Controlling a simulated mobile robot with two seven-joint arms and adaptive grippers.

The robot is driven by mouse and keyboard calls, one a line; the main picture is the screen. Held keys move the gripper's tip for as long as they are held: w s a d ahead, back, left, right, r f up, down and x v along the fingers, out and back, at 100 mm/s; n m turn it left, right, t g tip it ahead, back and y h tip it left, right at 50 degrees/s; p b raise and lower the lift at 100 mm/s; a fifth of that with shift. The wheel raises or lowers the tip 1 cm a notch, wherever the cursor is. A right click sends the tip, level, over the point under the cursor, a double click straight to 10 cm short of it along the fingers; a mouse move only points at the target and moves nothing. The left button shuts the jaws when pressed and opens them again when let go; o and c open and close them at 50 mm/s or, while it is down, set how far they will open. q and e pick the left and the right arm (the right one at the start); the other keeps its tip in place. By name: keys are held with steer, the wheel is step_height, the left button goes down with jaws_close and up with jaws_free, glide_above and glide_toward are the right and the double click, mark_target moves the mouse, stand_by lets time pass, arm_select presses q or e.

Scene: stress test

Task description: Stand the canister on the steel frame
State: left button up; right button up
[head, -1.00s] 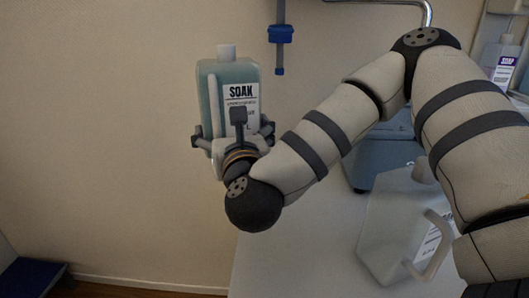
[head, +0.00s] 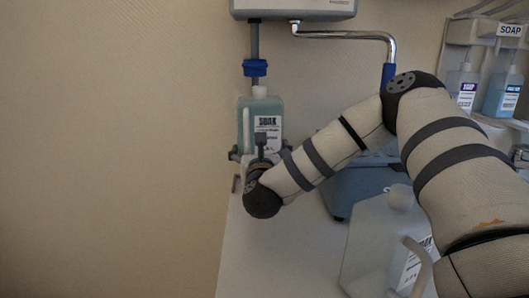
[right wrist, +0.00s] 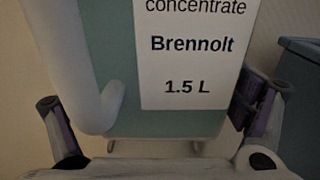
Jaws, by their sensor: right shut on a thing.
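The canister (head: 246,119), a teal bottle with a white cap and a "SOAK" label, is upright in the head view at the wall. My right gripper (head: 260,155) is shut around its lower part, one finger on each side. In the right wrist view the canister (right wrist: 120,60) fills the middle, with its pale handle at left and its label at right. Thin metal bars, apparently the steel frame (right wrist: 200,146), show just below its base. In the head view a small part of the frame (head: 236,184) shows at lower left. Contact between them cannot be told. My left gripper is not in view.
A wall unit (head: 293,8) hangs above, with a tube and blue collar (head: 255,68) close over the cap. A chrome pipe (head: 350,35) runs right. A blue-grey box (head: 352,190) and a large pale jug (head: 370,245) stand on the white counter (head: 265,255).

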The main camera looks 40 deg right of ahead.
steer(key=w+f, duration=0.1)
steer(key=w+d+f, duration=0.1)
steer(key=f, duration=0.1)
steer(key=w+f+b, duration=0.1)
steer(key=shift+w+d+f, duration=0.2)
steer(key=shift+w+d, duration=0.05)
steer(key=shift+d, duration=0.15)
steer(key=shift+w+d+f, duration=0.15)
steer(key=shift+w+f, duration=0.1)
steer(key=shift+w, duration=0.1)
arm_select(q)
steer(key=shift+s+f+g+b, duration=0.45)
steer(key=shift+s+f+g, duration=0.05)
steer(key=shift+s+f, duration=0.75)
arm_select(e)
steer(key=shift+w+d+f, duration=0.1)
steer(key=shift+w+f, duration=0.05)
steer(key=shift+f, duration=0.75)
steer(key=shift+w+d+f, duration=0.1)
steer(key=shift+f, duration=0.75)
steer(key=shift+f, duration=0.1)
steer(key=shift+f, duration=0.1)
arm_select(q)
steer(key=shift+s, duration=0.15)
arm_select(e)
steer(key=o, duration=1.6)
steer(key=shift+s+a+f, duration=0.1)
steer(key=shift+s+f, duration=0.05)
steer(key=shift+o, duration=0.2)
